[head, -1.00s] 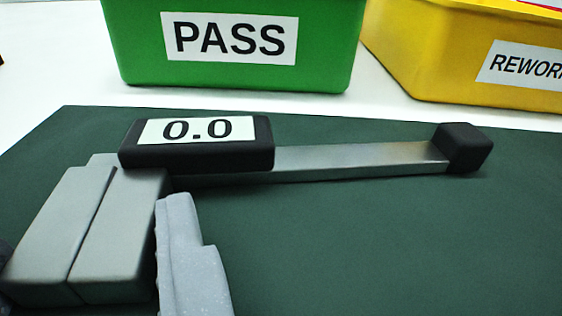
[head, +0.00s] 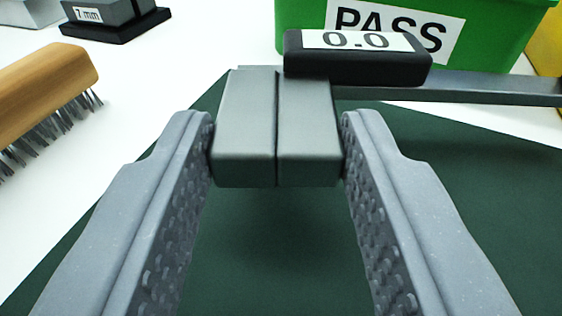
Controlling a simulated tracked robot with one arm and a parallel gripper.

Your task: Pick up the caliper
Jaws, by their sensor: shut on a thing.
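The caliper has two grey jaws (head: 276,130), a black display block reading 0.0 (head: 357,60) and a metal beam (head: 460,88) running off to the right. My gripper (head: 277,135) is shut on the caliper's two jaws, one finger pressed against each outer side. The caliper's jaws are closed together. The caliper looks raised above the dark green mat (head: 270,265), with mat visible beneath its jaws. The far end of the beam is out of view.
A green bin labelled PASS (head: 480,45) stands behind the caliper, partly hidden by it. A yellow bin (head: 546,58) shows at the right edge. A wooden wire brush (head: 45,90) lies at left. A grey block marked 7 mm (head: 105,12) sits on a black base behind.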

